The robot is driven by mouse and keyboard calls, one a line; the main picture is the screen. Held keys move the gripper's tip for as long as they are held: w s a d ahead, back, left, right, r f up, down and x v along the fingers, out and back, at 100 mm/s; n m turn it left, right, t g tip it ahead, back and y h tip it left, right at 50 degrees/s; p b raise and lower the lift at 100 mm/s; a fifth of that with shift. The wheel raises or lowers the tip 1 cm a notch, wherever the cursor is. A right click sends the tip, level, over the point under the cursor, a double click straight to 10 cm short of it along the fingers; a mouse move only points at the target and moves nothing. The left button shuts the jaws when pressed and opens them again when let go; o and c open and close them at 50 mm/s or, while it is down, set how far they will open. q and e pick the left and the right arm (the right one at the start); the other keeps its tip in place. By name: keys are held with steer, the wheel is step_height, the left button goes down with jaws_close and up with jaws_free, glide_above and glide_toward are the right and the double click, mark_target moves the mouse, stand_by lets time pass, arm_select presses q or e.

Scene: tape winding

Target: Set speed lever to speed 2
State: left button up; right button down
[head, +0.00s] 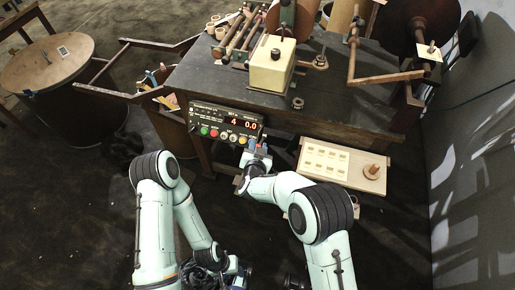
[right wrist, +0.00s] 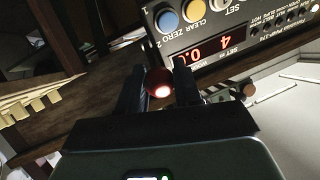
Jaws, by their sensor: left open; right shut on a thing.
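The control panel (head: 222,122) is on the front edge of the workbench, with a red display and several coloured buttons. It also shows upside down in the right wrist view (right wrist: 232,32). My right gripper (head: 257,148) is at the panel's lower right corner. In the right wrist view, the fingers of this gripper (right wrist: 159,74) are shut on a glossy red ball knob (right wrist: 159,84), apparently the speed lever's. The lever's stem and any speed marks by it are hidden. My left gripper (head: 236,272) is open, low in the head view, away from the panel.
The dark workbench (head: 215,83) carries a cream block (head: 271,67) and winding parts. A light board (head: 321,168) with labels and a wooden spool (head: 373,171) is right of my right gripper. A round wooden table (head: 46,62) stands far left. Open floor lies lower left.

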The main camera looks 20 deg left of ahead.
steer(key=shift+w+r, duration=0.2)
steer(key=shift+r, duration=0.15)
steer(key=c, duration=1)
jaws_free()
steer(key=shift+o, duration=1)
steer(key=shift+s+f, duration=0.1)
steer(key=shift+f, duration=0.05)
steer(key=v, duration=1.3)
steer(key=shift+s, duration=0.15)
